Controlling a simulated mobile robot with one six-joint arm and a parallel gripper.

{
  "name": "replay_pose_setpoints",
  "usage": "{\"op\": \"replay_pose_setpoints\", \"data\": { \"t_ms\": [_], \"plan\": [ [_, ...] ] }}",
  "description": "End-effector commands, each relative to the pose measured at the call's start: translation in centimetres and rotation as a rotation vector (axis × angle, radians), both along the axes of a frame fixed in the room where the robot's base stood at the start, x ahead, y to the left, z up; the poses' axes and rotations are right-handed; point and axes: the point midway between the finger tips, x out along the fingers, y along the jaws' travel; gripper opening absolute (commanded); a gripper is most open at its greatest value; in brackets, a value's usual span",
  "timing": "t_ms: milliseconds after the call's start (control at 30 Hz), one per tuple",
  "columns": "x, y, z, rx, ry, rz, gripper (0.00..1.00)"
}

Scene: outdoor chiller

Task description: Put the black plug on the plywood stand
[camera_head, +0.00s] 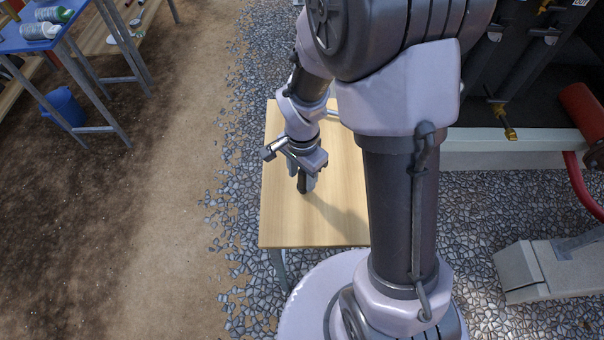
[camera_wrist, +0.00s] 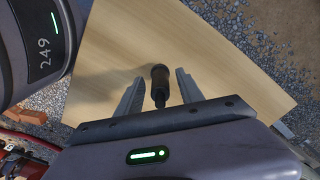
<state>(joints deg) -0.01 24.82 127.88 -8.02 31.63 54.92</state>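The black plug (camera_wrist: 160,82) is a dark cylinder with a narrower end, seen between my two fingers in the wrist view. My gripper (camera_wrist: 159,76) is open, with a visible gap between the plug and each finger. In the head view, my gripper (camera_head: 304,182) points down over the plywood stand (camera_head: 285,225), a light wood tabletop. The plug appears to stand upright on the stand, its shadow starting at its base; my gripper partly hides it there. The stand's bare wood also shows in the wrist view (camera_wrist: 215,60).
A blue table (camera_head: 45,42) with bottles stands at the upper left, a blue bucket (camera_head: 64,106) under it. Dark machinery with pipes and a red cylinder (camera_head: 585,112) is at the right. My arm hides the stand's right side. The rest of the visible stand top is clear.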

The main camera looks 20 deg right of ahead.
Motion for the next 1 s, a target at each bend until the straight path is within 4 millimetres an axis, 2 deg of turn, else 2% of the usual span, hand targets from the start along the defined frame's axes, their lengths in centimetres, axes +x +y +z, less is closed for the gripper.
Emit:
{"op": "replay_pose_setpoints", "data": {
  "t_ms": [67,167,400,500,667,700,767,833,900,1000],
  "plan": [
    [0.0,0.0,0.1,0.0,0.0,0.0,0.45],
    [0.1,0.0,1.4,0.0,-0.002,0.0,0.45],
    [0.1,0.0,8.4,0.0,-0.004,0.0,0.45],
    [0.1,0.0,10.5,-0.001,-0.003,0.0,0.45],
    [0.0,0.0,12.5,0.001,-0.009,0.007,0.45],
    [-0.2,0.1,13.5,0.005,-0.025,0.026,0.45],
    [-0.9,0.4,16.0,0.015,-0.076,0.083,0.45],
    [-2.6,1.0,20.0,0.028,-0.164,0.189,0.45],
    [-5.0,1.6,23.6,0.032,-0.263,0.314,0.45],
    [-8.6,2.6,27.2,0.021,-0.399,0.488,0.45]
  ]
}}
